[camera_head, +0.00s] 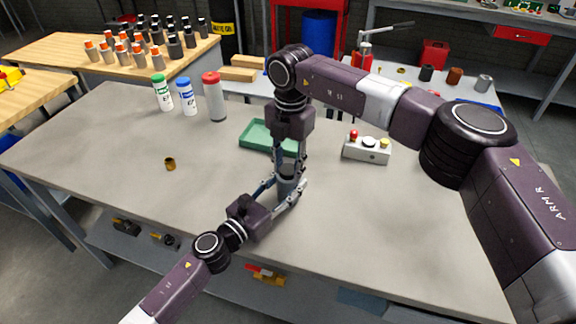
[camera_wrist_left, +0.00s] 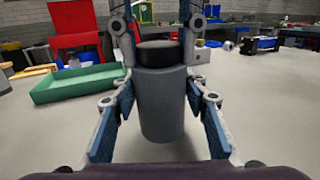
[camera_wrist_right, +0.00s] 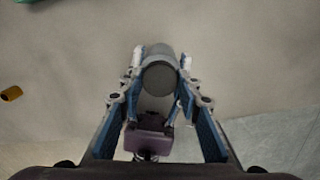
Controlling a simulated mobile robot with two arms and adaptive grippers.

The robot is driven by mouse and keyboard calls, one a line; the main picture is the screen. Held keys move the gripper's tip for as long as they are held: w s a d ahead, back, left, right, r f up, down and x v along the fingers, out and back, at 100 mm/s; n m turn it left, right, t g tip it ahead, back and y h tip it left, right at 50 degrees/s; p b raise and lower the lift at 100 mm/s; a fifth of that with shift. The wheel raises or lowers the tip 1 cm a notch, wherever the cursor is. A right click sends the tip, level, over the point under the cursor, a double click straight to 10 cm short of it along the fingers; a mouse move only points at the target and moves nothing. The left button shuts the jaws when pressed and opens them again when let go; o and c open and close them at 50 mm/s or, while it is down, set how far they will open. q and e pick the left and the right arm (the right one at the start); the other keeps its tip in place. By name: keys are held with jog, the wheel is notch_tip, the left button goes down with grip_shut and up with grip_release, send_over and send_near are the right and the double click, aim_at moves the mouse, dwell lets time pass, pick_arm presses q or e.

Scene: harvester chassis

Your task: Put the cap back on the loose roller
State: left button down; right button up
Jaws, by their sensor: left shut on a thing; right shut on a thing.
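The loose roller (camera_head: 288,184) is a grey cylinder standing upright near the middle of the grey workbench. My left gripper (camera_head: 286,191) is shut around its body from the front. In the left wrist view the roller (camera_wrist_left: 162,105) has a black cap (camera_wrist_left: 158,54) at its top, slightly narrower than the body. My right gripper (camera_head: 290,163) points straight down and is shut on the cap. No gap shows between cap and roller; I cannot tell how firmly it is seated. In the right wrist view the cap's round top (camera_wrist_right: 160,79) is between the fingers.
A green tray (camera_head: 262,146) lies just behind the roller. Three bottles (camera_head: 187,103) stand at the back left. A button box (camera_head: 367,148) is at the right. The bench front left is clear.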

pick_arm(q)
jog(key=shift+w, duration=0.1)
pick_arm(e)
jog(key=shift+r, duration=0.15)
dwell(0.4)
pick_arm(q)
jog(key=shift+r, duration=0.1)
pick_arm(e)
jog(key=shift+d+f, duration=0.1)
jog(key=shift+f, duration=0.35)
pick_arm(q)
jog(key=shift+d+r, duration=0.1)
jog(key=shift+d, duration=0.05)
pick_arm(e)
jog(key=shift+d+f, duration=0.1)
jog(key=shift+f, duration=0.15)
jog(key=o, duration=0.6)
dwell(0.5)
notch_tip(320, 180, up, 4)
jog(key=shift+w+f, duration=0.1)
jog(key=shift+f, duration=0.05)
jog(key=shift+r, duration=0.35)
jog(key=shift+c, duration=0.6)
jog(key=c, duration=0.6)
